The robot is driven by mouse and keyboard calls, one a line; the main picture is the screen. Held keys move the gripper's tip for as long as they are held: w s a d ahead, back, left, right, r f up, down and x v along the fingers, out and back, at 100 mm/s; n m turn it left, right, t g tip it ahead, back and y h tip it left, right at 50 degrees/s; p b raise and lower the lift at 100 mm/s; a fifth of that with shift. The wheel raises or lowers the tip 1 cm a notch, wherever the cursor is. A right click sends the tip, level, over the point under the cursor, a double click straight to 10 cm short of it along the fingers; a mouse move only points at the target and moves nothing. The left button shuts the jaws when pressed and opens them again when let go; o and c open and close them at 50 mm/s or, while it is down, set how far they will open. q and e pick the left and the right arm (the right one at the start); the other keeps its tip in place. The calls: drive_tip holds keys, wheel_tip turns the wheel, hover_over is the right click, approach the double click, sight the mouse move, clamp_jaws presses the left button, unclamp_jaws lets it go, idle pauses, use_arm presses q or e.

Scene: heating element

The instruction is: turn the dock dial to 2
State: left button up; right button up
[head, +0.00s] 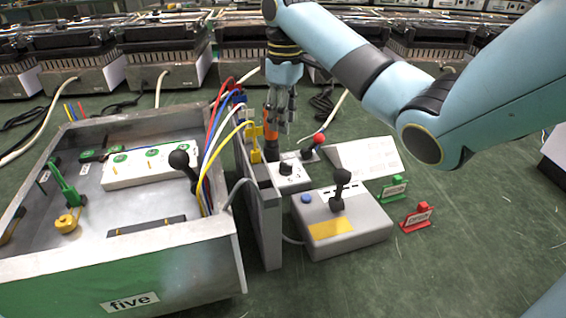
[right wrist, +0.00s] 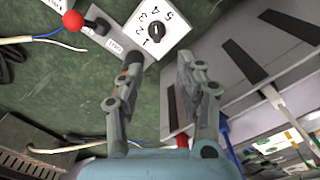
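The dock dial is a black knob (head: 286,167) on a small white plate in the head view. The right wrist view shows the dial (right wrist: 156,32) with the numbers 1 to 5 printed around part of it. I cannot tell which number it points to. My right gripper (head: 283,127) points down, a little behind and above the dial in the head view. In the right wrist view, my right gripper (right wrist: 158,60) has its two fingers apart with nothing between them, and the dial lies just beyond the fingertips. My left gripper is not in view.
A red-tipped lever (head: 319,138) stands beside the dial. A grey joystick box (head: 345,228) is in front. A metal box (head: 120,270) labelled "five" with coloured cables is at left.

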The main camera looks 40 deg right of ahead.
sight(284, 163)
drive_tip(key=f+b, duration=0.1)
drive_tip(key=f, duration=0.3)
drive_tip(key=f+b, duration=0.1)
drive_tip(key=f, duration=0.2)
drive_tip(key=f+b, duration=0.2)
drive_tip(key=f, duration=0.2)
drive_tip(key=shift+w+d+f, duration=0.25)
drive_tip(key=shift+f, duration=0.4)
drive_tip(key=shift+c, duration=0.2)
clamp_jaws()
